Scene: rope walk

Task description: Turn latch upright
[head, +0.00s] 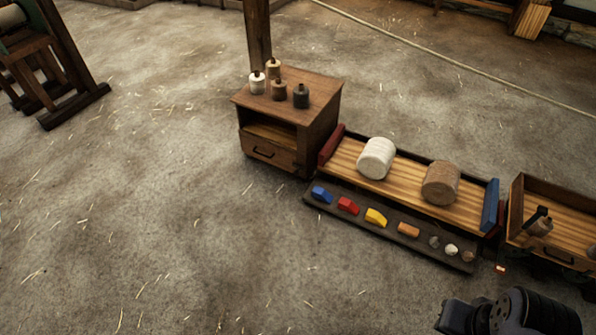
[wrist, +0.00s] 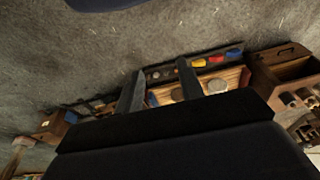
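I cannot make out the latch for certain in either view. A small dark upright piece (head: 537,215) stands in the open wooden box (head: 515,205) at the right edge of the head view; its kind is unclear. My gripper (wrist: 160,66) shows in the wrist view as two dark fingers spread apart, with nothing held between them. In the head view, dark parts of my arm show at the bottom right, in front of the box and low bench, and no fingertips can be told there.
A low bench (head: 405,190) holds a white roll (head: 376,158) and a brown roll (head: 440,184). Its dark front ledge (head: 330,207) carries several coloured blocks and small stones. A cabinet (head: 320,100) with bottles stands behind left.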

